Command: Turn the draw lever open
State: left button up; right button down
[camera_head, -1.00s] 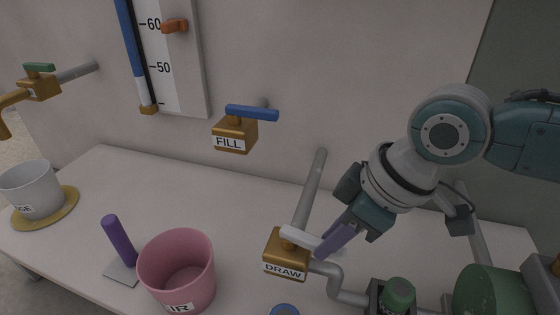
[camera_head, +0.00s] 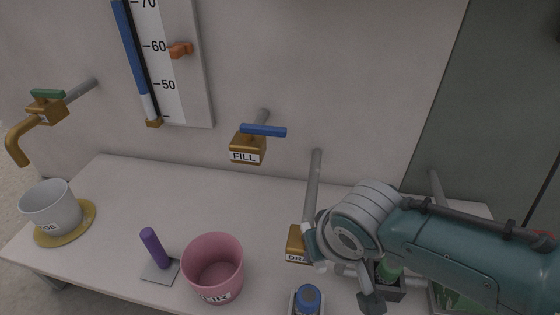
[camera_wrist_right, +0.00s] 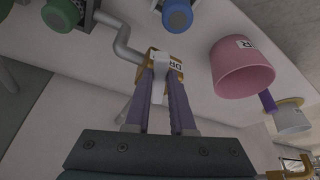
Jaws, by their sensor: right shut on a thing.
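The brass DRAW valve (camera_head: 295,243) sits at the end of a grey pipe, partly hidden by my right arm in the head view. In the right wrist view the valve (camera_wrist_right: 173,62) lies just beyond the purple fingers. Its white draw lever (camera_wrist_right: 158,88) runs between the two fingers of my right gripper (camera_wrist_right: 161,80), which is shut on it. In the head view my wrist covers the fingers and most of the lever. My left gripper is in neither view.
A pink bucket (camera_head: 213,266) and a purple-handled stand (camera_head: 152,248) are left of the valve. A FILL valve (camera_head: 247,148) with a blue lever sticks out from the wall above. Blue (camera_head: 308,297) and green (camera_head: 389,272) knobs are close by. The bench is clear behind the bucket.

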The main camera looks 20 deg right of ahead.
jog(key=shift+w+a+m+h+b, duration=0.15)
jog(key=shift+a+m+h+b, duration=0.3)
jog(key=shift+m, duration=0.8)
jog(key=shift+w+a+m+h+b, duration=0.15)
jog(key=shift+a+m+h, duration=0.3)
jog(key=shift+a+m, duration=0.6)
jog(key=shift+d+m, duration=0.2)
jog(key=shift+m, duration=0.1)
jog(key=c, duration=0.8)
grip_release()
jog(key=shift+w+g, duration=0.1)
jog(key=shift+g, duration=0.2)
jog(key=shift+o, duration=0.2)
jog(key=p+v, duration=0.9)
jog(key=v, duration=0.1)
